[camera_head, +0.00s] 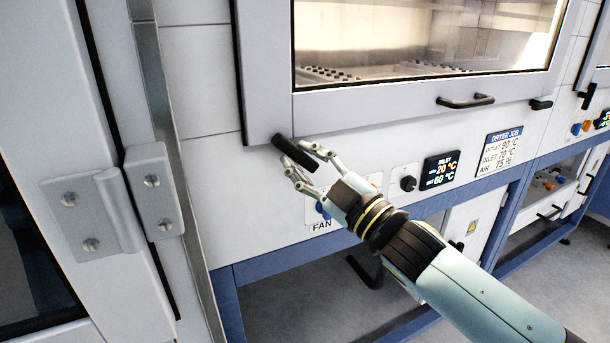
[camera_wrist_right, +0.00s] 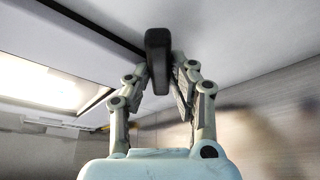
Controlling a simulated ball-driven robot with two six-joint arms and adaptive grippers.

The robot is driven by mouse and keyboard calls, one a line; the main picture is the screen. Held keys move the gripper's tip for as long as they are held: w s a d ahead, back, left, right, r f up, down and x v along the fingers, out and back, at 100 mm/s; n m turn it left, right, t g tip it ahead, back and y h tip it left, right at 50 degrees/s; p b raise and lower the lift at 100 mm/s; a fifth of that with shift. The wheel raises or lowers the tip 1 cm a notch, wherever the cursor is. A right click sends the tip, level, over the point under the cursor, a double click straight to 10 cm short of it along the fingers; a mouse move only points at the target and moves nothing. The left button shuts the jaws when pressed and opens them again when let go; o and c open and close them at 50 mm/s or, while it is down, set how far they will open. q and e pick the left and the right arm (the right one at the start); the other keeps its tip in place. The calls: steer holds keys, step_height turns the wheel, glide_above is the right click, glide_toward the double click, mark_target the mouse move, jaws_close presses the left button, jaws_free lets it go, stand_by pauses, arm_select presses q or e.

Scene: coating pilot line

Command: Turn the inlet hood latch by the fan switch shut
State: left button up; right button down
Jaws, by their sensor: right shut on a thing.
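The inlet hood latch (camera_head: 292,152) is a short black bar at the lower left corner of the hood window frame, above the fan switch. It sits tilted, running from upper left down to lower right. My right gripper (camera_head: 297,157) is shut on it, with one finger on each side. In the right wrist view the latch (camera_wrist_right: 158,48) stands dark between the two fingers (camera_wrist_right: 160,85). The blue fan switch (camera_head: 322,209) is partly hidden behind my right gripper, above the FAN label (camera_head: 321,226). My left gripper is not in view.
The hood window frame (camera_head: 390,107) carries a black handle (camera_head: 465,101). Another black latch (camera_head: 541,104) lies level at its right. A black knob (camera_head: 408,183) and a temperature display (camera_head: 440,169) are right of my gripper. A hinged grey door (camera_head: 85,170) stands close at left.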

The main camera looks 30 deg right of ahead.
steer(key=m+b, duration=0.1)
steer(key=m, duration=0.1)
steer(key=m+t+h+b, duration=0.1)
steer(key=m, duration=0.1)
steer(key=shift+f, duration=0.3)
steer(key=shift+a+m+h+b, duration=0.1)
steer(key=shift+m+h+b, duration=0.3)
steer(key=shift+m+h, duration=0.55)
steer(key=m+h, duration=0.1)
steer(key=m, duration=0.1)
steer(key=shift+a+m+t, duration=0.1)
steer(key=shift+m+t, duration=0.25)
steer(key=shift+t, duration=0.05)
steer(key=shift+r+m+h, duration=0.1)
steer(key=shift+m+h, duration=0.95)
steer(key=shift+m, duration=1.25)
steer(key=c, duration=1.2)
jaws_free()
steer(key=shift+o, duration=0.2)
steer(key=v, duration=1.2)
